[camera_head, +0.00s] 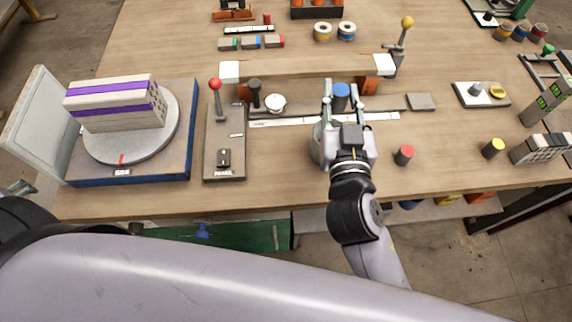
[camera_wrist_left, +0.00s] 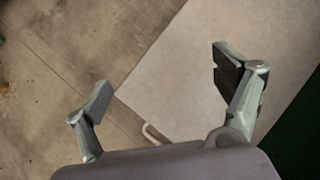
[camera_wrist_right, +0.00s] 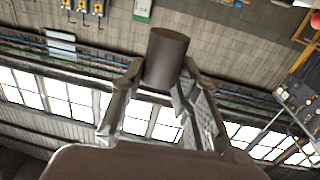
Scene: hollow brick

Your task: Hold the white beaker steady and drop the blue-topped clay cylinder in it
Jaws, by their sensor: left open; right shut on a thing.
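The blue-topped cylinder (camera_head: 341,91) is upright between the fingertips of my right gripper (camera_head: 341,104), above the table. In the right wrist view its dark body (camera_wrist_right: 166,58) sits between the two fingers. A pale, rounded wall, which looks like the white beaker (camera_head: 318,146), shows at the left of my right gripper's palm; the gripper hides most of it, and I cannot tell whether they touch. My left gripper (camera_wrist_left: 163,80) is open and empty in the left wrist view, over the floor and a pale panel, away from the beaker.
A red-topped cylinder (camera_head: 404,155) and a yellow-topped cylinder (camera_head: 493,148) stand to the right. A dark panel with a red-knobbed lever (camera_head: 217,98) and a turntable with a striped box (camera_head: 118,104) are to the left.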

